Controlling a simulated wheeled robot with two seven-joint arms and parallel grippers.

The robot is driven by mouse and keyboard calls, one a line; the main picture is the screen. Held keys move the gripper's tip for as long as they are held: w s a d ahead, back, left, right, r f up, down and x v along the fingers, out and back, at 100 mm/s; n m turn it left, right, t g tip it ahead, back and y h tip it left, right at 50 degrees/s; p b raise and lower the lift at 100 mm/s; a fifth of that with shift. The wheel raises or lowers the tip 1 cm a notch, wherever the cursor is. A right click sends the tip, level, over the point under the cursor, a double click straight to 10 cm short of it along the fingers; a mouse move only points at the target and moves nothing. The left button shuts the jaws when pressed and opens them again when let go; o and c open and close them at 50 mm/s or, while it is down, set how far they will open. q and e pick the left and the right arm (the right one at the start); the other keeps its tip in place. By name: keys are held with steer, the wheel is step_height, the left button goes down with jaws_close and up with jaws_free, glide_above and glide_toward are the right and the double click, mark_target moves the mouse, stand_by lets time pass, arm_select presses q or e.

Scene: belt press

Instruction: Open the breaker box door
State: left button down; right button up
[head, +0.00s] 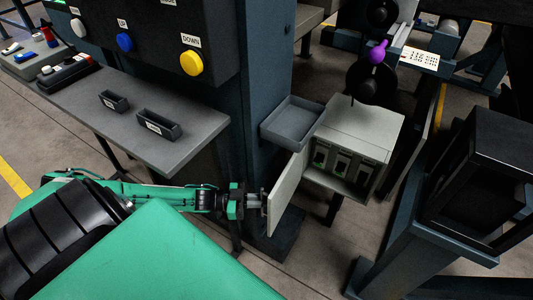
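The grey breaker box (365,125) stands right of the middle, with several breakers showing inside its open front. Its door (287,195) stands swung out to the left, well away from the opening. My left gripper (264,198) is at the outer side of the door, by its left face, and seems to touch it or nearly so. The gripper is small and partly merges with the door edge, so I cannot tell whether its fingers are open or shut. My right gripper is not in view.
An open grey tray (292,122) sits against the dark column (265,75), just left of the box. A grey shelf (190,140) with two small black bins is at left, below a panel with a yellow button (191,63). A dark frame (480,170) stands at right.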

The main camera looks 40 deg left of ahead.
arm_select(q)
steer(key=shift+w+a+r, duration=0.1)
steer(key=shift+w+a, duration=0.05)
steer(key=c, duration=1.6)
jaws_free()
